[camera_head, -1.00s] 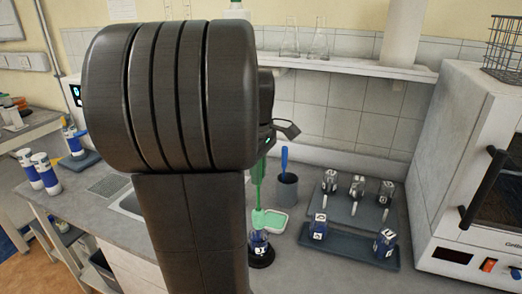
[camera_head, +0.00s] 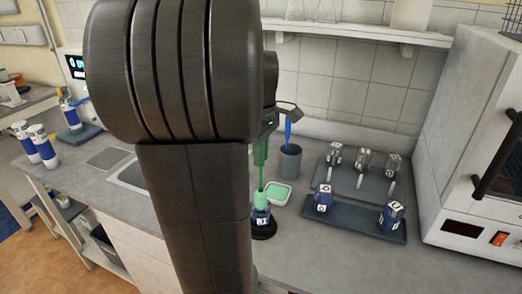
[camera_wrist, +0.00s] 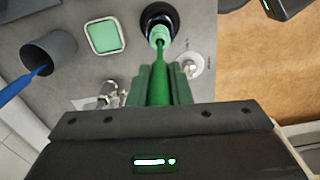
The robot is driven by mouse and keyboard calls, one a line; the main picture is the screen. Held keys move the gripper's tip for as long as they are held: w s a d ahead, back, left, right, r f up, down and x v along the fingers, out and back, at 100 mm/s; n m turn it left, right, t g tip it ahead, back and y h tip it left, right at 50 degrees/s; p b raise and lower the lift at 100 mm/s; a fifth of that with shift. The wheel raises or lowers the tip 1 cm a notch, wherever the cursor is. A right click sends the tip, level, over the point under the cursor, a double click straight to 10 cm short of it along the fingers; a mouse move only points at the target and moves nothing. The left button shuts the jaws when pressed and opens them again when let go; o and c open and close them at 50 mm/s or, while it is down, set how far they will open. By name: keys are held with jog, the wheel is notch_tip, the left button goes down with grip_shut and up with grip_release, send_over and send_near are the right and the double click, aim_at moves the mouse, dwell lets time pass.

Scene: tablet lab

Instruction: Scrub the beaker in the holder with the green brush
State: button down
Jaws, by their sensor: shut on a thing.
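The green brush (camera_head: 261,172) points down, its light green head (camera_head: 261,200) at the mouth of the beaker; how deep it sits inside I cannot tell. The beaker (camera_head: 261,217) stands upright in a round black holder (camera_head: 264,232) on the counter. My gripper (camera_wrist: 160,92) is shut on the brush's green handle, above the holder. In the wrist view the brush head (camera_wrist: 159,36) overlaps the black holder (camera_wrist: 151,12). In the head view my arm hides most of my gripper.
A shallow dish with a green pad (camera_head: 278,192) lies beside the holder. A grey cup (camera_head: 290,165) holds a blue-handled brush (camera_head: 288,130). Trays (camera_head: 397,235) with bottles stand to the right, near a white oven (camera_head: 470,150). A sink (camera_head: 128,178) is left.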

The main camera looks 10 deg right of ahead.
jog(key=shift+f+b, duration=2.1)
jog(key=shift+f, duration=1.75)
jog(key=shift+w, duration=0.1)
